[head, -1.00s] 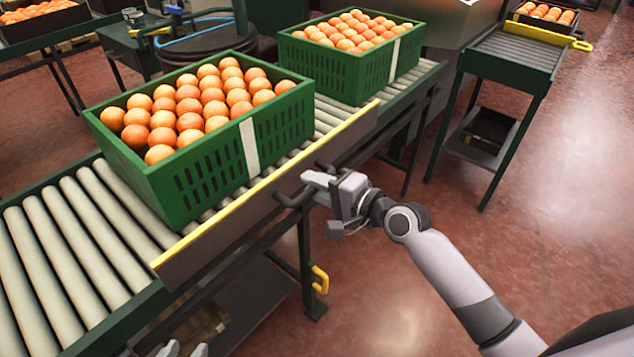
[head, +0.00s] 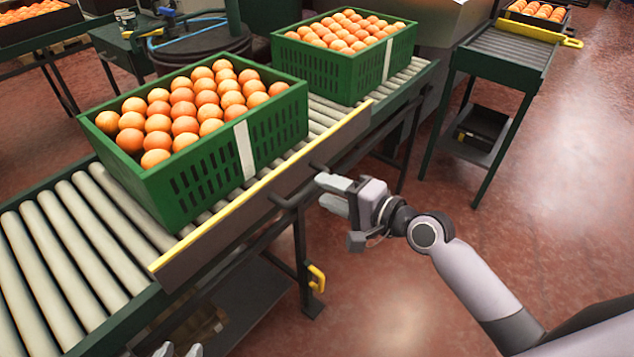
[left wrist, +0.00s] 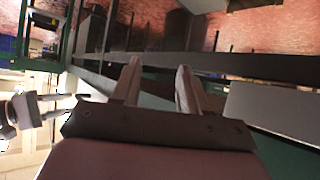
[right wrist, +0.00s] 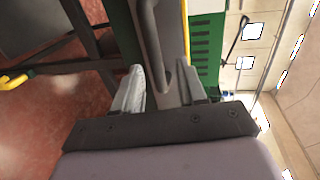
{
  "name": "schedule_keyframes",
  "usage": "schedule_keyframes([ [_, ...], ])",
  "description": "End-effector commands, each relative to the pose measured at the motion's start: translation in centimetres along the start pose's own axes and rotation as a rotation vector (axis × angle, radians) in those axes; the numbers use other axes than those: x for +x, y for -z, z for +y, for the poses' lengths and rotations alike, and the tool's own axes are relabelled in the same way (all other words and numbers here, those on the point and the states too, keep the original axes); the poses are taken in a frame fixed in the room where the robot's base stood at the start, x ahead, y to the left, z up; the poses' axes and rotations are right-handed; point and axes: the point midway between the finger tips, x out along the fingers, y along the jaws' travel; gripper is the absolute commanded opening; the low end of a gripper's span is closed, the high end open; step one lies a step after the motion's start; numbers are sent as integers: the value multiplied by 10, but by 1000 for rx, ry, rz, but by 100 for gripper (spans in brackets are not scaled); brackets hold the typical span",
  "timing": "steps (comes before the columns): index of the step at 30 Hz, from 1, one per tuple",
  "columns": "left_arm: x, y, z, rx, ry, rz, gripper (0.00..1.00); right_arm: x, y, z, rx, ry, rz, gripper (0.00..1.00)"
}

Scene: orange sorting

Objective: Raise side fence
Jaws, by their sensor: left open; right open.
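The side fence (head: 262,194) is a long grey-brown panel with a yellow top edge. It stands along the conveyor's near side, its top edge in front of the lower part of the near crate. A dark bar handle (head: 286,201) sticks out from its outer face. My right gripper (head: 328,192) is open and empty, just right of the handle and apart from it. In the right wrist view, the handle (right wrist: 166,76) lies in line with the gap between the fingers. My left gripper (head: 180,350) is low at the bottom edge; its open, empty fingers show in the left wrist view (left wrist: 158,82).
Two green crates of oranges, a near one (head: 205,178) and a far one (head: 325,68), stand on the roller conveyor (head: 75,235). A yellow handle (head: 316,278) is on the conveyor's leg. A second roller stand (head: 500,55) is at upper right. The red floor at right is clear.

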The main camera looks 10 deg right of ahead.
Motion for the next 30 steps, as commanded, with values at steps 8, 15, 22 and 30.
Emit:
schedule_keyframes([
  [8, -2, -9, -2, -7, 5, -23, 44, -22, 0, -1, -1, 1, 1, 41],
  [15, -2, -10, -2, -8, 5, -25, 44, -23, 1, -1, -1, 2, 1, 41],
  [22, -2, -10, -2, -7, 6, -26, 44, -23, 0, 0, -1, 1, 2, 41],
  [30, -2, -10, -2, -7, 6, -26, 44, -41, -23, 51, -270, -101, 46, 41],
])
